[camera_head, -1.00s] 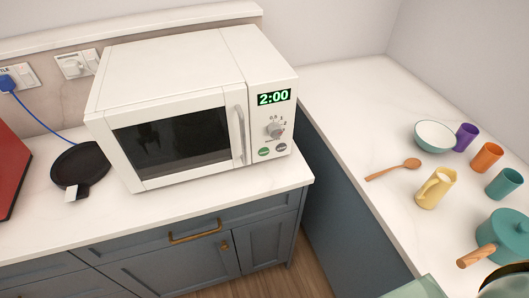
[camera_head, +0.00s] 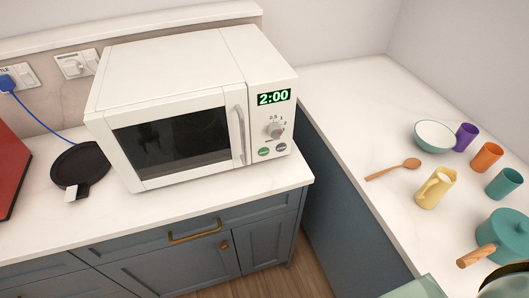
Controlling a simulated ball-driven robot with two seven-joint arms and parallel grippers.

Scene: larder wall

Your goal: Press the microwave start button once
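The white microwave (camera_head: 165,75) stands on the left counter with its door closed. Its display (camera_head: 273,98) reads 2:00 in green. Below the display is a dial (camera_head: 275,130). Under the dial are two buttons, a green one (camera_head: 264,152) on the left and a dark grey one (camera_head: 281,147) on the right; their labels are too small to read. Neither of my grippers shows in the view. Nothing covers the control panel.
A black pan (camera_head: 80,170) lies left of the microwave. On the right counter are a wooden spoon (camera_head: 393,169), a bowl (camera_head: 434,136), several mugs and cups including a yellow one (camera_head: 435,188), and a teal pot (camera_head: 503,236). The counter before the microwave (camera_head: 225,190) is clear.

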